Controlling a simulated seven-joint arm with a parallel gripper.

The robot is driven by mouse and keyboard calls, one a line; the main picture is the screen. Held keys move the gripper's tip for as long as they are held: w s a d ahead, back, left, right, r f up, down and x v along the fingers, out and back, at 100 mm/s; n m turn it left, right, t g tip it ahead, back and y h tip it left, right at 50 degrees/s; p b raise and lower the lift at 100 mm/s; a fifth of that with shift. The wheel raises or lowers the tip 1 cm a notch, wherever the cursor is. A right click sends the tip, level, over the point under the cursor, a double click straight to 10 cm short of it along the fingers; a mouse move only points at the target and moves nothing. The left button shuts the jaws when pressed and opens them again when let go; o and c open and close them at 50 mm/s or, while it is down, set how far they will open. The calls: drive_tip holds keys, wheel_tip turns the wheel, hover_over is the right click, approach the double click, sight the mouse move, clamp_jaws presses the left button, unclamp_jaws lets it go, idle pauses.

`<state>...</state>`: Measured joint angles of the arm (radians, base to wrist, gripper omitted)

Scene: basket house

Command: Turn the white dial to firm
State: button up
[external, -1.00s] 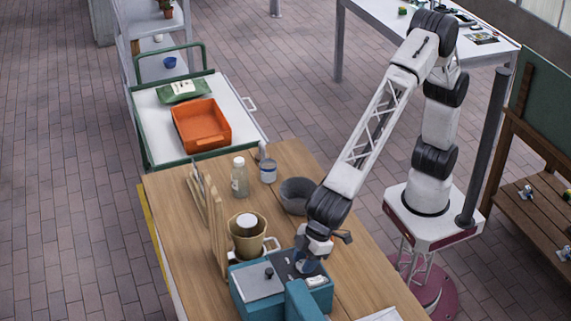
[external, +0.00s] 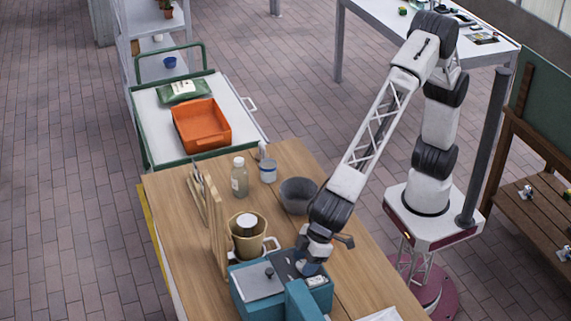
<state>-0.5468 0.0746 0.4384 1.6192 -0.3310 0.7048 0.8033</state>
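A teal machine (external: 252,294) with a grey lidded top (external: 259,282) stands at the front of the wooden table. My gripper (external: 308,268) points down over the right part of its top. The white dial cannot be made out; my gripper covers that part of the machine. The fingers are too small and too hidden to tell whether they are open, shut or touching anything. A small pale piece (external: 318,281) shows on the machine just beside the gripper.
A tan jug (external: 246,240) with a white top stands behind the machine, next to upright wooden boards (external: 218,235). The table's right side (external: 355,270) is mostly clear.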

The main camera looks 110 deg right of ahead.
drive_tip(key=shift+o, duration=0.5)
drive_tip(key=shift+n+y, duration=0.4)
drive_tip(key=shift+n, duration=0.5)
drive_tip(key=shift+d+n+g+y, duration=0.15)
drive_tip(key=shift+n+y, duration=0.3)
drive_tip(key=shift+n, duration=0.85)
drive_tip(key=shift+d+n+g+y, duration=0.1)
drive_tip(key=shift+n+g+y, duration=0.25)
drive_tip(key=shift+n, duration=0.95)
drive_tip(key=shift+w+n+g+y, duration=0.1)
drive_tip(key=shift+n+g+y, duration=0.35)
drive_tip(key=shift+n, duration=1.25)
drive_tip(key=shift+w+n+g+y, duration=0.1)
drive_tip(key=shift+n+g+y, duration=0.35)
drive_tip(key=shift+n, duration=1.25)
drive_tip(key=d+v, duration=0.1)
drive_tip(key=v, duration=0.8)
drive_tip(key=s+d+r+m, duration=0.2)
drive_tip(key=s+d, duration=0.6)
drive_tip(key=d, duration=0.1)
drive_tip(key=s+d+r+m+h, duration=0.1)
drive_tip(key=s+d+m, duration=0.2)
drive_tip(key=s+d, duration=0.4)
drive_tip(key=shift+s+d+r+m+t+h, duration=0.3)
drive_tip(key=shift+s+d+r+t, duration=0.1)
drive_tip(key=shift+d, duration=1.25)
